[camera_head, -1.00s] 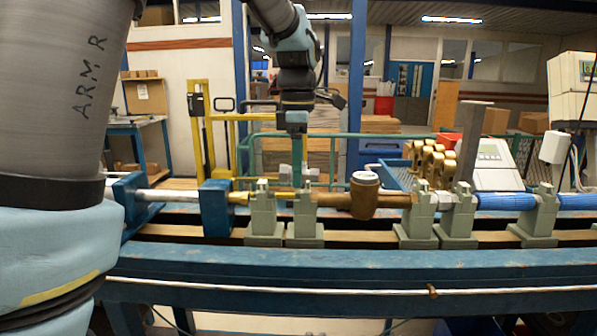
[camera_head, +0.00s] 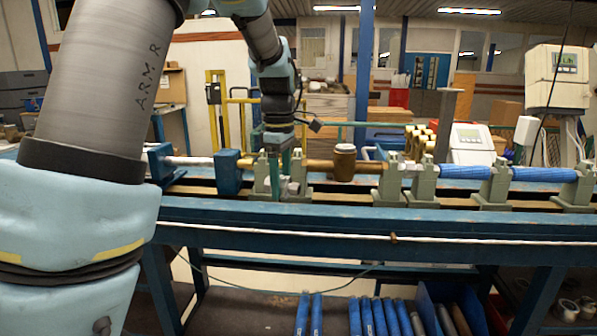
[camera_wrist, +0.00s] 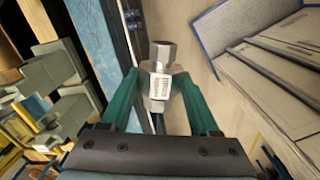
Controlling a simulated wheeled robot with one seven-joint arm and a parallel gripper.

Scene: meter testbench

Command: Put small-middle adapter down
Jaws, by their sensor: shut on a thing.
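My gripper (camera_head: 285,185) has two green fingers, shut on a silver adapter with a hexagonal middle and a white label. The adapter (camera_wrist: 160,78) shows clearly between the fingertips in the wrist view. In the head view the adapter (camera_head: 286,188) is small and partly covered by the fingers. The gripper points down in front of the left green-grey clamps, near the bench's blue front rail (camera_head: 330,216). In the wrist view a blue rail (camera_wrist: 95,45) lies left of the adapter. I cannot tell the adapter's height above what is below.
A brown meter (camera_head: 344,164) sits in the pipe line, with clamps (camera_head: 393,180) and blue pipes (camera_head: 465,172) to its right. Several brass parts (camera_head: 420,140) stand behind. Blue tubes (camera_head: 368,318) and a blue bin (camera_head: 432,312) are on the lower shelf.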

